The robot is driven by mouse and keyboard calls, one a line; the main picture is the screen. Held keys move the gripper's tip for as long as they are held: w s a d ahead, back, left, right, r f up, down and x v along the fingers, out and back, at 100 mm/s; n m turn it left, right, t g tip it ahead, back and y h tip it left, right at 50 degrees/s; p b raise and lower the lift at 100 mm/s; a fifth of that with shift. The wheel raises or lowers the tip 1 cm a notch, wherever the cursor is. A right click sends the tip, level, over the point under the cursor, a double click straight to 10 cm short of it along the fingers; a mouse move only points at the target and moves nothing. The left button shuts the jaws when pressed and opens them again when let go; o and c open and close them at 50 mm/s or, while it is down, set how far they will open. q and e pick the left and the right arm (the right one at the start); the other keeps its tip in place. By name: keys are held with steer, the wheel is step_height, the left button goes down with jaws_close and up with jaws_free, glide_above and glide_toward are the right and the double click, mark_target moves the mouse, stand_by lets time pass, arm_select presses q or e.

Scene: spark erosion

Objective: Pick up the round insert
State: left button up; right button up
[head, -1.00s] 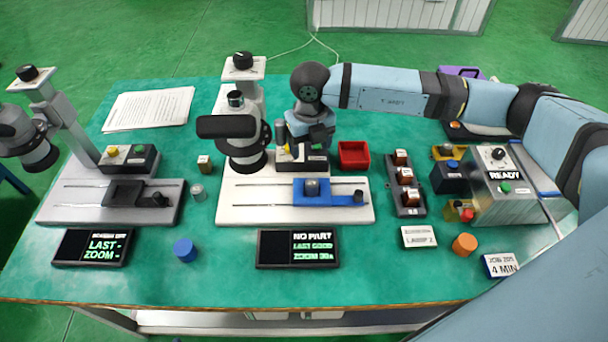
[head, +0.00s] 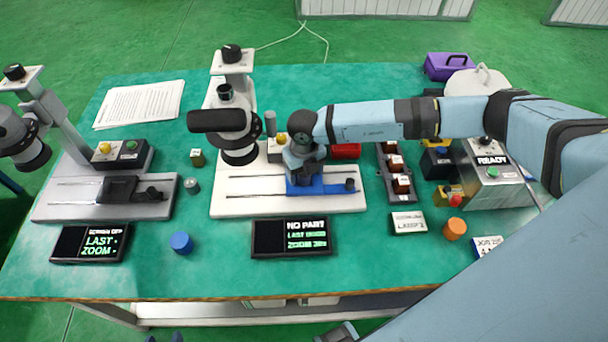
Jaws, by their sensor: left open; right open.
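A small round grey metal piece (head: 192,186) stands on the green mat between the two microscope bases. Another round metal piece sat on the blue stage (head: 330,187) of the middle microscope; my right gripper (head: 302,172) now covers it. I cannot tell which of the two is the round insert. My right gripper points down over the left part of the blue stage. It is open, its fingertips mostly hidden by its own wrist; contact cannot be told. What look like the fingertips of my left gripper (head: 164,338) just show at the bottom edge, apart and empty.
The middle microscope (head: 222,122) stands close left of my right gripper. A red bin (head: 346,151) is partly behind my arm, and a rack of blocks (head: 402,185) stands to the right. A blue cap (head: 181,243) and an orange cap (head: 455,229) lie near the front.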

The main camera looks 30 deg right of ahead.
steer(key=shift+f, duration=0.3)
steer(key=c, duration=1.2)
steer(key=shift+r, duration=0.1)
